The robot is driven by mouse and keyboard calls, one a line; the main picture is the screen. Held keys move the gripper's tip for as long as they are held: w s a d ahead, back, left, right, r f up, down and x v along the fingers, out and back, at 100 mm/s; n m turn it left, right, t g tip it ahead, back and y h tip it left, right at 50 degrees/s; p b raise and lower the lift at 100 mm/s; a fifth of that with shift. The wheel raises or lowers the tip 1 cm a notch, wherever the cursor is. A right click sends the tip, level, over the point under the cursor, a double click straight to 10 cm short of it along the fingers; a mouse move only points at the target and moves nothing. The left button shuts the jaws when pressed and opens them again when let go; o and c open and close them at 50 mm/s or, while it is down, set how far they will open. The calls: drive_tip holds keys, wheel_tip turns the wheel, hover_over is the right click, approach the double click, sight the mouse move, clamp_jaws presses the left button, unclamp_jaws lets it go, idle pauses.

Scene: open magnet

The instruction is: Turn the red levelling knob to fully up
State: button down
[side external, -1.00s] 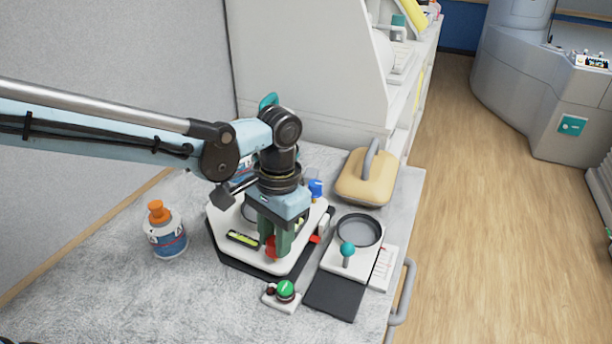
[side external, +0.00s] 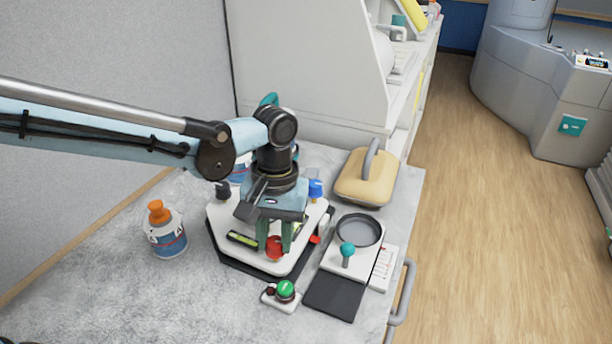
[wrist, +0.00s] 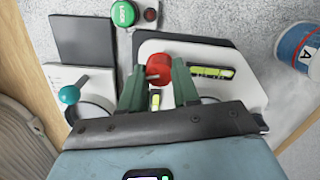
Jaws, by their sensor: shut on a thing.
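The red levelling knob (side external: 274,247) sits at the front corner of the white levelling plate (side external: 226,222). It also shows in the wrist view (wrist: 159,67), between the fingertips. My gripper (side external: 273,245) points down over the plate, its two green fingers on either side of the knob. In the wrist view, my gripper (wrist: 158,72) is shut on the red knob. A pale mark shows on the knob. A blue knob (side external: 315,188) stands at the plate's back right, and a black knob (side external: 223,190) at its left. A yellow-green level vial (side external: 242,239) lies near the red knob.
A green button (side external: 286,289) on a small white box stands just in front of the plate. To the right are a teal-topped lever (side external: 347,250), a round dish (side external: 359,230) and a dark pad (side external: 335,296). An orange-capped bottle (side external: 166,235) stands left; a tan block (side external: 366,180) stands behind.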

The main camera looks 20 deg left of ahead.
drive_tip(key=shift+w+a, duration=0.15)
drive_tip(key=c, duration=0.8)
unclamp_jaws()
drive_tip(key=shift+r, duration=0.1)
drive_tip(key=r, duration=0.8)
drive_tip(key=w+r, duration=0.1)
drive_tip(key=r, duration=0.2)
drive_tip(key=shift+r, duration=0.4)
drive_tip(key=s+a+f+m+t, duration=0.1)
drive_tip(key=s+a+t, duration=0.1)
drive_tip(key=a, duration=0.5)
drive_tip(key=s+a+f+m+t, duration=0.1)
drive_tip(key=s+a+f+t, duration=0.1)
drive_tip(key=a, duration=0.5)
drive_tip(key=s+a+f+m+t, duration=0.1)
drive_tip(key=s+a+t, duration=0.3)
drive_tip(key=s+a, duration=0.2)
drive_tip(key=shift+s+a+f, duration=0.1)
drive_tip(key=shift+a+f, duration=0.05)
drive_tip(key=shift+a, duration=0.3)
